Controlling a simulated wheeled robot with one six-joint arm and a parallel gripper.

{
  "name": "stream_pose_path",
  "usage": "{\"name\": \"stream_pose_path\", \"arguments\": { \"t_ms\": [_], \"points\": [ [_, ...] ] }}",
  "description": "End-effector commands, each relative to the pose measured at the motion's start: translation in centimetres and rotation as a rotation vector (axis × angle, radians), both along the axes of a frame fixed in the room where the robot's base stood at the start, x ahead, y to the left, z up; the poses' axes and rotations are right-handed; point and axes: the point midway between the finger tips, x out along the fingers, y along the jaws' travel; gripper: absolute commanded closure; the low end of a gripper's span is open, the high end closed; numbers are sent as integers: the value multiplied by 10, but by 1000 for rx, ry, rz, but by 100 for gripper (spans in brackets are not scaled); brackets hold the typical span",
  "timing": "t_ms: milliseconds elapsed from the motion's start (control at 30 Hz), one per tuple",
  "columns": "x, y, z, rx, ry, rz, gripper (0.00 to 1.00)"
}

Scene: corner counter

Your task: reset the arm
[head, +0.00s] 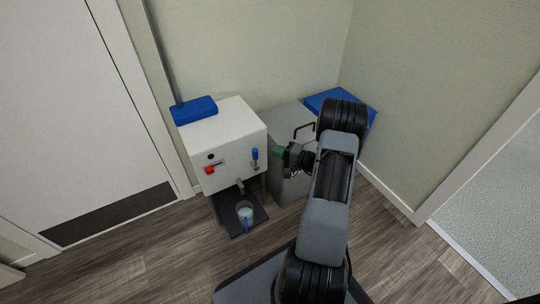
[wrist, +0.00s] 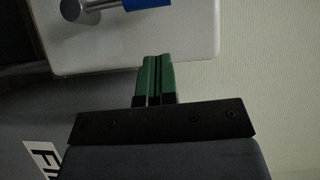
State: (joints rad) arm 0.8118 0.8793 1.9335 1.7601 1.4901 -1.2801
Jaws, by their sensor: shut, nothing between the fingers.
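My gripper (head: 279,151) is at the end of my arm, close to the right side of the white machine (head: 229,132). In the wrist view its green fingers (wrist: 154,80) are together with nothing between them. They point toward the white machine, whose edge (wrist: 120,50) lies beyond the fingertips. A blue-handled metal lever shows at the top of the wrist view (wrist: 140,4); in the head view a blue handle (head: 255,154) is on the machine's front, just left of my gripper. I cannot tell if the fingers touch anything.
A cup (head: 246,214) stands on the dark tray (head: 233,226) under the machine's spout. A red handle (head: 210,170) is on its front. A grey cabinet (head: 288,187) is at right, walls behind. Floor at left is clear.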

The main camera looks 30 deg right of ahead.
Motion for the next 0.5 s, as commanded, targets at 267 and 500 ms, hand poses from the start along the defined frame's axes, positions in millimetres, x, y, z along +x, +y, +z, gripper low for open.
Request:
{"name": "stream_pose_path", "arguments": {
  "t_ms": [267,500],
  "points": [
    [-51,-31,3,4,5,-6,100],
    [-75,-45,1,4,3,-4,100]
  ]
}}
